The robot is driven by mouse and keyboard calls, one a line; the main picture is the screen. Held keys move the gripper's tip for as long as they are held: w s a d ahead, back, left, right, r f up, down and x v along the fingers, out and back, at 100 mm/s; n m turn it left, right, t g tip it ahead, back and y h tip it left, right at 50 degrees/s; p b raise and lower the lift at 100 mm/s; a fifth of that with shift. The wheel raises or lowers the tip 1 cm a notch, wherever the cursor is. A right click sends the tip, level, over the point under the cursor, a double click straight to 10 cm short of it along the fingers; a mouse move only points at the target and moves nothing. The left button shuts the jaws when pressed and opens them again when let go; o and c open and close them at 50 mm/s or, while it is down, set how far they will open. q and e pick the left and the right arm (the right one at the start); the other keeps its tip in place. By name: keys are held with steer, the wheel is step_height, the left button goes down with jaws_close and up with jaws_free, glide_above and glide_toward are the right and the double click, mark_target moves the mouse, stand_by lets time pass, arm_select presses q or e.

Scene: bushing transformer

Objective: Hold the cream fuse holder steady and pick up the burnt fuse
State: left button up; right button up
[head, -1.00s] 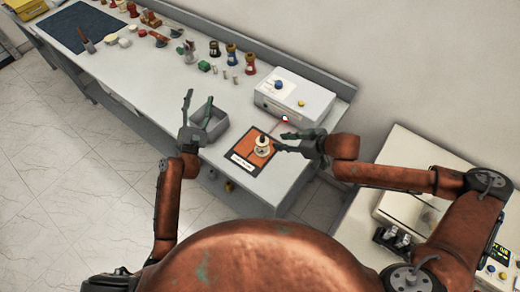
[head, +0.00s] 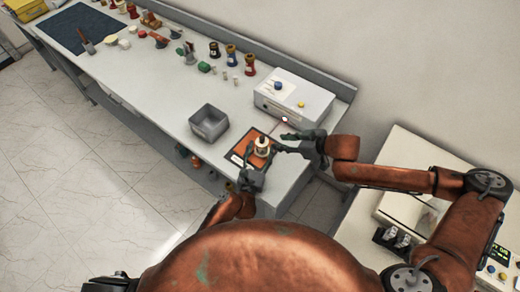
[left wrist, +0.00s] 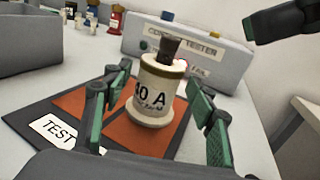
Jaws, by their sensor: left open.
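The cream fuse holder (head: 262,141) stands upright on the orange test pad (head: 241,149).
A white tester box (head: 294,96) with a lit lamp stands behind the pad. An empty grey bin (head: 209,122) sits to the left. Several colored fuse holders and small parts line the bench further left.

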arm_select(q)
steer(key=shift+x, duration=3.6)
steer(key=shift+c, duration=0.4)
jaws_close()
